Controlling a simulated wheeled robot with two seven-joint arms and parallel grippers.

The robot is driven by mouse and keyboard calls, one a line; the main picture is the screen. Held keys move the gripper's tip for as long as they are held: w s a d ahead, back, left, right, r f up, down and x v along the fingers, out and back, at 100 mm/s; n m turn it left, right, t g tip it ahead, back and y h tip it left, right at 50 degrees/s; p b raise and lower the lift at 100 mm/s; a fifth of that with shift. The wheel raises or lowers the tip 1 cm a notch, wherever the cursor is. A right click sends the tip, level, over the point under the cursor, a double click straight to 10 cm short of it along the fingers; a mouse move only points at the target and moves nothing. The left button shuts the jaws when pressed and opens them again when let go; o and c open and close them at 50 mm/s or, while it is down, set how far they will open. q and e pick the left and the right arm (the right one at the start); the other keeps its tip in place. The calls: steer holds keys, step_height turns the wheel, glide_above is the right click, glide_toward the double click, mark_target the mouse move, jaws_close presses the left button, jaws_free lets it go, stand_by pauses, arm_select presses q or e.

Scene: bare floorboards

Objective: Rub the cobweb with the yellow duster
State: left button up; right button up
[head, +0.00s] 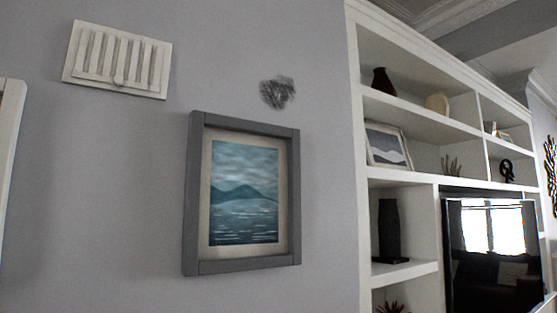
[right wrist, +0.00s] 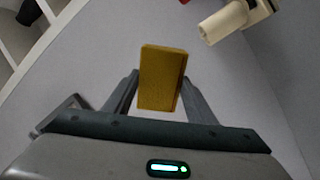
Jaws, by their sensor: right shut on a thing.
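The cobweb (head: 277,92) is a dark grey, smudgy patch on the pale wall in the head view. It sits above and a little right of the framed seascape picture (head: 243,195). The yellow duster (right wrist: 162,78) is a block-shaped thing in the right wrist view. My right gripper (right wrist: 160,88) is shut on it, with one finger on each side. The cobweb cannot be made out in the right wrist view. Neither gripper shows in the head view, so the distance from duster to cobweb cannot be told. My left gripper is not in view.
A white slatted vent (head: 117,60) is on the wall at upper left. A white shelf unit (head: 352,150) with vases and ornaments stands right of the cobweb, with a television (head: 490,265) in it.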

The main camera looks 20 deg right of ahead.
steer(key=shift+s, duration=0.15)
stand_by(0.4)
steer(key=s+f, duration=0.3)
steer(key=s, duration=0.6)
steer(key=shift+s+f, duration=0.15)
steer(key=shift+f, duration=0.15)
steer(key=shift+a, duration=0.1)
